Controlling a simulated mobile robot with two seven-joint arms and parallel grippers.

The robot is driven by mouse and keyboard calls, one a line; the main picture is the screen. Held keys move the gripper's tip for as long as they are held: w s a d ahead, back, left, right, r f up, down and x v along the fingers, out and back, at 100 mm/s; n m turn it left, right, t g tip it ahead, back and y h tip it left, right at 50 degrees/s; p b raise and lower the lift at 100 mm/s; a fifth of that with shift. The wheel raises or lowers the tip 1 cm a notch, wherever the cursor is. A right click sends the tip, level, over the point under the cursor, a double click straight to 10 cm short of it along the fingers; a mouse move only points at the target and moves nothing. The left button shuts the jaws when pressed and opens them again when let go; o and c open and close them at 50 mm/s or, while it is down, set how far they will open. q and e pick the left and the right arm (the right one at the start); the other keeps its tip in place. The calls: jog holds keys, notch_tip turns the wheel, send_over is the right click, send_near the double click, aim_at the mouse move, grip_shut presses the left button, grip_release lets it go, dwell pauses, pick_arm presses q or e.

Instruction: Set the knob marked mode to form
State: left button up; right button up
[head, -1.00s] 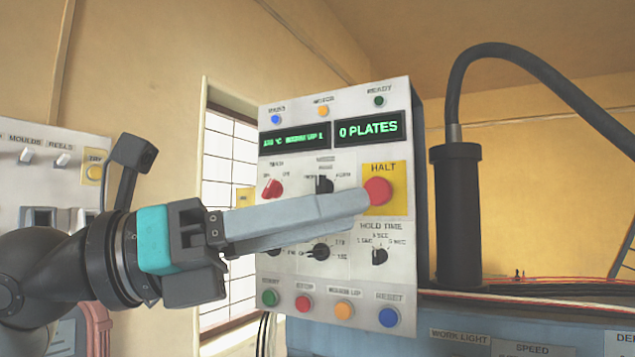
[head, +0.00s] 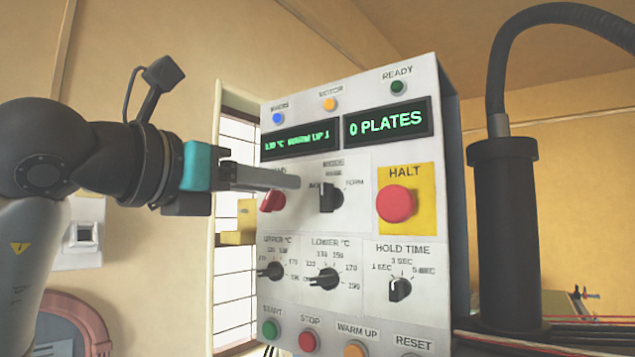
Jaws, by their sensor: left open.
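The mode knob (head: 328,198) is black and sits on the white control panel (head: 364,255) in the head view. Small labels surround it, with FORM at its upper right. Its grip looks upright, towards the middle label, though its exact setting is hard to read. My left gripper (head: 294,182) comes in from the left, open and empty. My right gripper is out of view.
A red HALT button (head: 396,204) on a yellow plate stands right of the mode knob. Below are the upper (head: 270,271), lower (head: 325,279) and hold time (head: 399,289) knobs. Displays (head: 388,123) sit above. A black post (head: 507,235) stands right of the panel.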

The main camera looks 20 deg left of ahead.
aim_at(322, 190)
pick_arm(q)
jog(key=p+x, duration=0.2)
jog(key=x, duration=0.7)
jog(key=shift+w, duration=0.1)
jog(key=shift+w+d+p, duration=0.15)
jog(key=shift+w+p, duration=0.1)
jog(key=shift+p, duration=0.05)
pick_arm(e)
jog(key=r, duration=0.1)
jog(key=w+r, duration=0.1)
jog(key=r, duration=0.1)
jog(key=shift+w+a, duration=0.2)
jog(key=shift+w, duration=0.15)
pick_arm(q)
jog(key=shift+c, duration=0.2)
grip_shut()
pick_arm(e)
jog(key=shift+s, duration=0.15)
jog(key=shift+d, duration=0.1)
